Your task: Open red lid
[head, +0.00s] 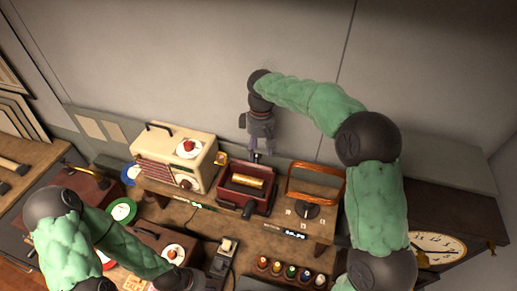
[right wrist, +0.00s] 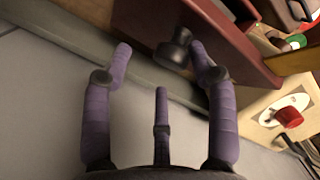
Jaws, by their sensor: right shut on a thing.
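A dark red box (head: 231,196) stands on the raised shelf, with a gold cylinder (head: 248,181) showing inside it. My right gripper (head: 257,156) reaches down at the box's back edge. In the right wrist view, a dark red panel (right wrist: 228,45) carries a black knob (right wrist: 174,49). The purple fingers of my right gripper (right wrist: 160,62) are around the knob, which sits close to the right-hand finger. Whether the panel is the lid or the box wall is hard to tell. My left gripper (head: 178,281) is low at the bottom edge, its fingers unclear.
A cream radio (head: 176,150) with a red knob stands left of the box. A wooden handle frame (head: 316,183) stands to its right. Several coloured bottles (head: 291,272) line the lower front. A bare wall rises behind.

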